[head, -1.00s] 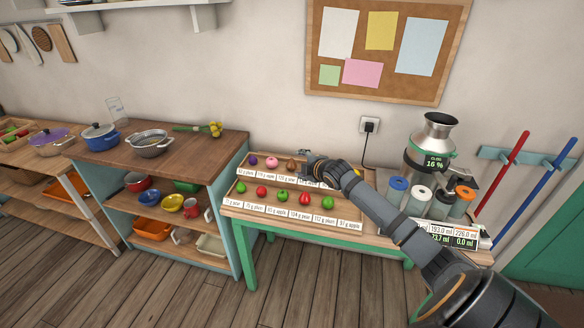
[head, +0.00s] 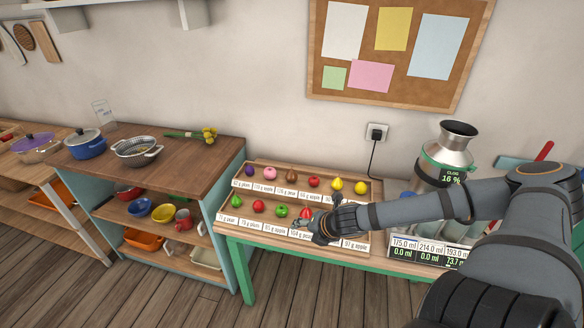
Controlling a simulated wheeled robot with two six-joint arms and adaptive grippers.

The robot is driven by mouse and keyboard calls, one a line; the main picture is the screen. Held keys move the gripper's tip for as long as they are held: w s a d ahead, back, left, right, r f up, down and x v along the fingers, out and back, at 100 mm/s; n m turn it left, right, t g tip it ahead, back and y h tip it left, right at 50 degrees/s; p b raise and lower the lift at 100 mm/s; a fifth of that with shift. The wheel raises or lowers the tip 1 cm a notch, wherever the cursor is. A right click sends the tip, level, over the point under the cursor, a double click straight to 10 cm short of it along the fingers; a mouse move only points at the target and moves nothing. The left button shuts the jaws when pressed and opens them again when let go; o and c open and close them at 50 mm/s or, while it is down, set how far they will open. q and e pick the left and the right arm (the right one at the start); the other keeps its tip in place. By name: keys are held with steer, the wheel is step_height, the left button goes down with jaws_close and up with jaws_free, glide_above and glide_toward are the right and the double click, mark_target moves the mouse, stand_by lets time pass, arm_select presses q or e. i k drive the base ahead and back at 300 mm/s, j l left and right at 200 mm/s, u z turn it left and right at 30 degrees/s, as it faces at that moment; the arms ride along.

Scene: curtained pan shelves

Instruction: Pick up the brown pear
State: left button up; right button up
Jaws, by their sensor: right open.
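The brown pear (head: 291,174) stands in the back row of the wooden fruit tray (head: 376,190), between a pink fruit (head: 270,173) and a red fruit (head: 314,181). My right gripper (head: 302,224) is open, over the front row by a red pear-like fruit (head: 306,213). It is in front of the brown pear and apart from it. The gripper and its wrist hide part of the front row and its labels. My left gripper is not in view.
Yellow fruits (head: 337,184) stand at the back row's right. Front-row green (head: 281,210) and red (head: 258,206) fruits are close to the gripper. A metal-topped machine (head: 447,155) stands right of the tray. A pan shelf (head: 180,152) with a colander (head: 136,150) is at left.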

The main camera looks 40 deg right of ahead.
mark_target(291, 176)
steer(key=i+l, duration=0.9)
steer(key=l, duration=0.1)
